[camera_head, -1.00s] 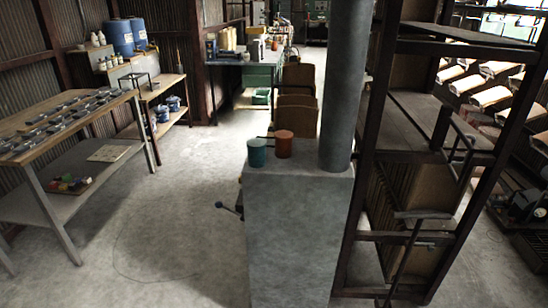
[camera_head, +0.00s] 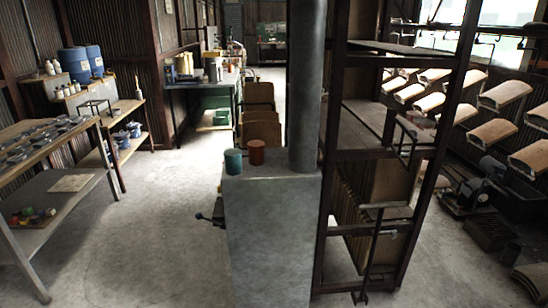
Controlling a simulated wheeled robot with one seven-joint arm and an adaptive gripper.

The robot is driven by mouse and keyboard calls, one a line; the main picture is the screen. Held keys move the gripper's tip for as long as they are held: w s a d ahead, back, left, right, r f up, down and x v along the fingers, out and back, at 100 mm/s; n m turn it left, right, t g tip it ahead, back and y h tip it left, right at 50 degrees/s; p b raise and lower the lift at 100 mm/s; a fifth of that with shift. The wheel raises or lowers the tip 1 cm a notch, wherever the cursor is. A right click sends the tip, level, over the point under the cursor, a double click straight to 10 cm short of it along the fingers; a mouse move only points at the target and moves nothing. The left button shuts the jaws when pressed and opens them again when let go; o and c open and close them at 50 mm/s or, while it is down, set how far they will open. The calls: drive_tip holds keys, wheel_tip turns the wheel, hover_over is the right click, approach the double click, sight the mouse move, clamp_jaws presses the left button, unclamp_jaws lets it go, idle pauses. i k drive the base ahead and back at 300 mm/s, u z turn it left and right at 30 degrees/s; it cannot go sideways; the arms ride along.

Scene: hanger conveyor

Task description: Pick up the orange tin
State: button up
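The orange tin (camera_head: 257,152) stands upright on the flat top of a grey block-like stand (camera_head: 270,188). A teal tin (camera_head: 233,162) stands just left of it and slightly nearer, close to the left edge of the top. A thick grey pipe (camera_head: 307,90) rises from the right part of the stand, to the right of the orange tin. My gripper does not show in this view.
A dark metal rack (camera_head: 449,100) stands right of the pillar. A workbench (camera_head: 62,205) with metal parts is at the left. Cardboard-brown panels (camera_head: 259,134) stand behind the tins. The concrete floor (camera_head: 160,235) between bench and stand is clear.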

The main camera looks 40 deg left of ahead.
sight(255, 147)
drive_tip(key=z, duration=0.5)
drive_tip(key=i, duration=0.65)
drive_tip(key=u, duration=2.05)
drive_tip(key=i, duration=0.5)
drive_tip(key=z, duration=0.3)
drive_tip(key=k, duration=1)
drive_tip(key=u, duration=0.7)
drive_tip(key=i, duration=0.5)
